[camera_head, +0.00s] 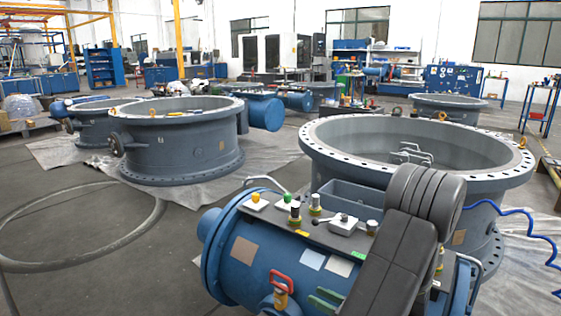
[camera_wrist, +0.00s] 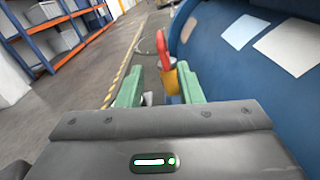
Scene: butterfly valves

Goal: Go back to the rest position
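My gripper (camera_head: 324,300) is at the front of the blue cylinder (camera_head: 262,255), at the lower middle of the head view. In the wrist view, the green fingers of my gripper (camera_wrist: 158,84) stand apart with a gap between them, so it is open. A red handle (camera_head: 281,279) with a yellow-orange part below it sits on the cylinder's front, left of the fingers. In the wrist view, the red handle (camera_wrist: 162,48) shows beyond the fingertips, and I see no grip on it. My dark arm hides the cylinder's right part.
Knobs, a lever box (camera_head: 346,223) and a grey tray (camera_head: 350,197) sit on the cylinder's top. A large flanged ring (camera_head: 325,150) stands close behind. More valve rings (camera_head: 176,150) stand at left. A blue hose (camera_head: 525,220) runs at right. Floor at left holds a loose hoop (camera_head: 85,258).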

